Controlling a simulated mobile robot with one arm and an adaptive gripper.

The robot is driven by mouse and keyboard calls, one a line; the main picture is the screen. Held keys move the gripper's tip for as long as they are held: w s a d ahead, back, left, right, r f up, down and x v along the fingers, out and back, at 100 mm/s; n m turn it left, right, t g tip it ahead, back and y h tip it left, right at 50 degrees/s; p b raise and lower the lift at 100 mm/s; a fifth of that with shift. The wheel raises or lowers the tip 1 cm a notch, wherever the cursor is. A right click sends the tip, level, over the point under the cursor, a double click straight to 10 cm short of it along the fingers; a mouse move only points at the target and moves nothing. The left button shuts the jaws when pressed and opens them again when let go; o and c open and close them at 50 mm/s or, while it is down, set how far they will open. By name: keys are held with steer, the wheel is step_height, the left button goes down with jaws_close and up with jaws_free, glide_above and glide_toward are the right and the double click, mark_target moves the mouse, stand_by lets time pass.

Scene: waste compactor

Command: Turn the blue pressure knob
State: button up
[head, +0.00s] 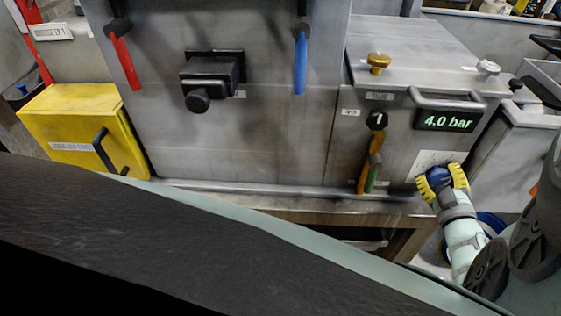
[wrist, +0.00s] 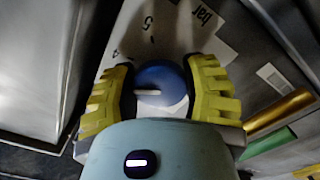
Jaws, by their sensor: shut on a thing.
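The blue pressure knob (wrist: 160,78) sits between the two yellow ribbed fingers of my gripper (wrist: 160,92) in the wrist view. The fingers are shut on its sides. A white pointer line on the knob points left, and a white dial plate (wrist: 182,30) behind it shows "4", "5" and "bar". In the head view my gripper (head: 442,180) is at the lower right of the grey panel, around the blue knob (head: 438,176). The display (head: 449,121) above reads 4.0 bar.
A grey bar handle (head: 445,102) juts out above the display. A black knob (head: 376,120) and orange and green handles (head: 370,165) are left of my gripper. A yellow box (head: 75,130) with a black handle stands far left. Red (head: 124,58) and blue (head: 300,62) levers hang on the cabinet.

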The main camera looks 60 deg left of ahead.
steer(key=shift+n+b, duration=0.8)
steer(key=shift+n, duration=0.3)
steer(key=o, duration=1.2)
steer(key=v, duration=1.2)
